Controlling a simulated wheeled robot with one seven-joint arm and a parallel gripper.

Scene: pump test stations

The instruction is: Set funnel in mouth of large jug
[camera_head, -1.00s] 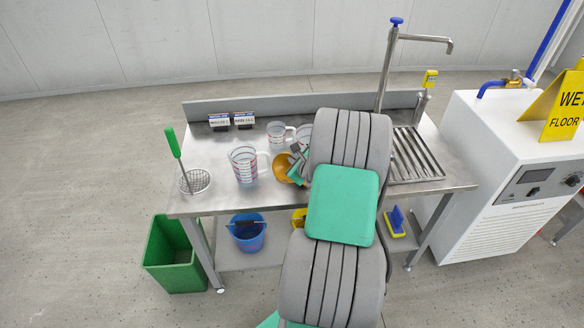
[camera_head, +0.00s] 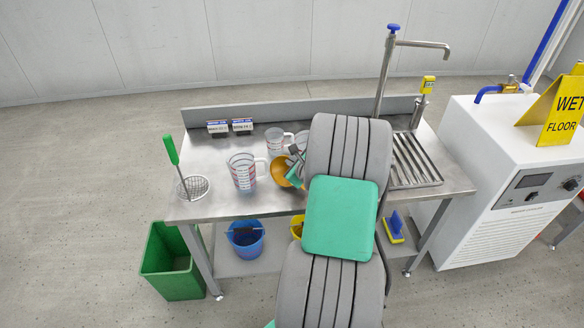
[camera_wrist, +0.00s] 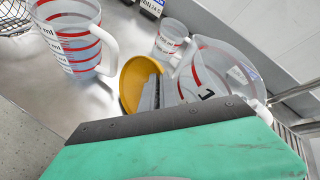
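The orange funnel (camera_head: 281,172) is tilted at my gripper (camera_head: 296,168), just right of a clear jug (camera_head: 242,172) with red marks. In the wrist view the funnel (camera_wrist: 131,82) shows its wide opening. The grey fingers (camera_wrist: 151,94) are close together across its right rim and look shut on it. Whether it touches the table is hidden. That left jug also shows in the wrist view (camera_wrist: 75,45). A wide-mouthed jug (camera_wrist: 228,70) is close at the right of the fingers; in the head view my arm mostly hides it. A smaller-looking jug (camera_wrist: 170,40) stands behind.
A steel table (camera_head: 213,205) holds these things. A strainer with a green handle (camera_head: 172,150) is at its left end, small signs (camera_head: 242,126) at the back. A tap (camera_head: 384,75) and drain grate (camera_head: 415,160) are at the right. A green bin (camera_head: 172,265) stands below left.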

